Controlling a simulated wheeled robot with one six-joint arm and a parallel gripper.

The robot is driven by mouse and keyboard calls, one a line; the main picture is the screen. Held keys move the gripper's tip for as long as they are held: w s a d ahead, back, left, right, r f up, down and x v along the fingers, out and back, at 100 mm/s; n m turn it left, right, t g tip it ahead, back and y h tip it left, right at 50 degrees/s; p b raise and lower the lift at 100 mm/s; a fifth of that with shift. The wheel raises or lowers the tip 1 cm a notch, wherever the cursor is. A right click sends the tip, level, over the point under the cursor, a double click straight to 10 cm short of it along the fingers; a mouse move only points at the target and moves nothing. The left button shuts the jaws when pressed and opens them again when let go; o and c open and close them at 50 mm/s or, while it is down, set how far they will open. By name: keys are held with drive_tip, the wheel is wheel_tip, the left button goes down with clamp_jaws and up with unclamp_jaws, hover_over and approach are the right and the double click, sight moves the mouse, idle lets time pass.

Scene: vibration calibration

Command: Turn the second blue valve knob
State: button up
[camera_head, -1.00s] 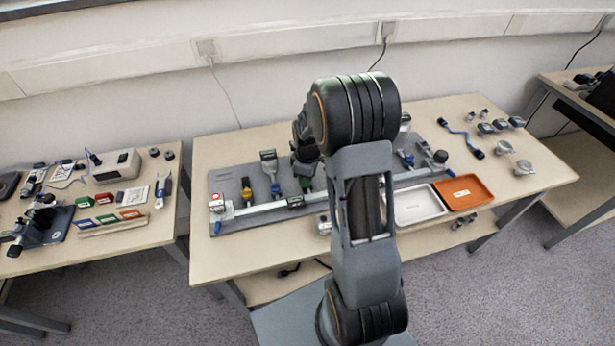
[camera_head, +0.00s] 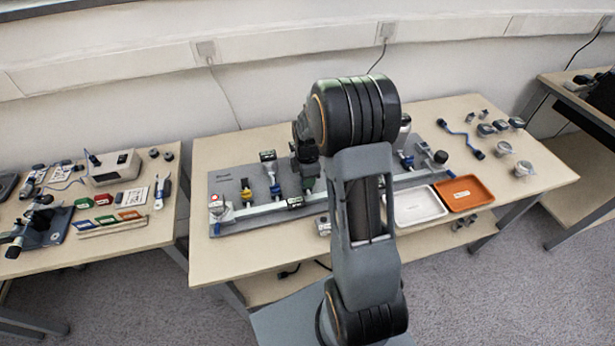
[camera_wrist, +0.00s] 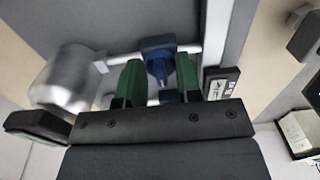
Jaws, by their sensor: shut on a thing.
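My gripper (camera_wrist: 158,82) has green fingers in the wrist view. They are closed on either side of a blue valve knob (camera_wrist: 160,66), which sits on a pale pipe. The fingers hide part of the knob. In the head view my gripper (camera_head: 308,172) is down at the pipe rig, partly hidden by my arm, and the held knob cannot be made out there. Another blue valve (camera_head: 275,189) stands just left of the gripper, with a yellow valve (camera_head: 246,191) further left. Another blue fitting (camera_head: 405,160) shows right of my arm.
A metal cylinder (camera_wrist: 68,80) stands left of the fingers in the wrist view, and a small dark display (camera_wrist: 219,83) lies close to the right finger. A white tray (camera_head: 418,205) and an orange tray (camera_head: 463,193) sit at the table's front right.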

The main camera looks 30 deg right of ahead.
idle(0.4)
drive_tip(key=o, duration=0.9)
drive_tip(key=shift+r, duration=0.1)
wheel_tip(320, 180, up, 14)
drive_tip(key=shift+f+p, duration=0.2)
drive_tip(key=shift+p, duration=0.25)
